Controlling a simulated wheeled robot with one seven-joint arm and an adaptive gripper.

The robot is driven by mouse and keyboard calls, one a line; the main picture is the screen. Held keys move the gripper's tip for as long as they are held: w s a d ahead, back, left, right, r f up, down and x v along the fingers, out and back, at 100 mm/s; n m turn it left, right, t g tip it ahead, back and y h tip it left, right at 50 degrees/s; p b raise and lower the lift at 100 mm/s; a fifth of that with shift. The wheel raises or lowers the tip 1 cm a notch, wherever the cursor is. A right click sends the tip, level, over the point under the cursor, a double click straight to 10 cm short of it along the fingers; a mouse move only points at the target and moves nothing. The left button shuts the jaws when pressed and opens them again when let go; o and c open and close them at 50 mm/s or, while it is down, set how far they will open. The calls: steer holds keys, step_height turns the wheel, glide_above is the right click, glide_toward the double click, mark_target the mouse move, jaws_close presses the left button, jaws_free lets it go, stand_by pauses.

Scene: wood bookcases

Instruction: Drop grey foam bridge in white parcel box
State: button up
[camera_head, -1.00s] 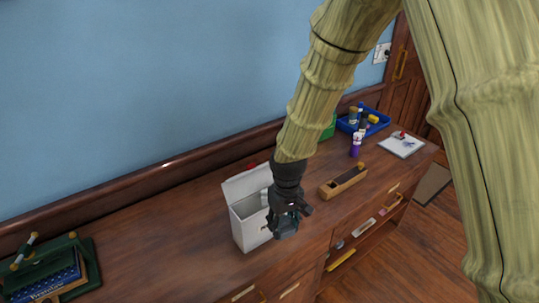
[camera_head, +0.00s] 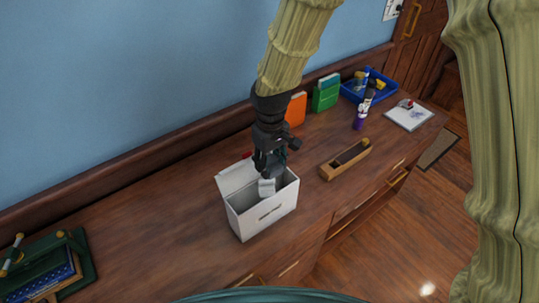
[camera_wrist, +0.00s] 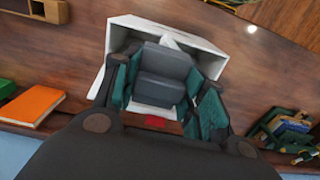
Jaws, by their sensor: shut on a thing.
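The white parcel box (camera_head: 262,217) stands open on the wooden counter in the head view, its lid flap tilted back to the left. It also shows in the wrist view (camera_wrist: 205,50), behind the gripper. My gripper (camera_head: 268,176) is above the box opening, pointing down. It is shut on the grey foam bridge (camera_head: 266,188), which hangs at the box mouth. In the wrist view the grey foam bridge (camera_wrist: 161,75) sits between the teal finger pads, with the box walls around and beyond it. How far it reaches below the rim I cannot tell.
A wooden plane-like block (camera_head: 345,160) lies right of the box. Behind are an orange book (camera_head: 296,109), a green box (camera_head: 326,94), a purple bottle (camera_head: 361,118) and a blue tray (camera_head: 383,92). Books in a green holder (camera_head: 50,270) stand at left. The counter between is clear.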

steer(key=shift+s+a+f, duration=0.1)
steer(key=shift+s+f, duration=0.15)
steer(key=shift+s, duration=0.05)
steer(key=shift+s+a+f+b, duration=0.15)
steer(key=shift+f+b, duration=0.15)
steer(key=shift+b, duration=0.2)
steer(key=f+b, duration=0.1)
steer(key=w+f+b, duration=0.1)
steer(key=f, duration=0.1)
steer(key=shift+w+a+f, duration=0.1)
steer(key=shift+f, duration=0.05)
steer(key=shift+s+f+b, duration=0.4)
steer(key=shift+f+b, duration=0.1)
steer(key=shift+b, duration=0.05)
steer(key=shift+w+f, duration=0.1)
steer(key=shift+w, duration=0.1)
steer(key=o, duration=0.8)
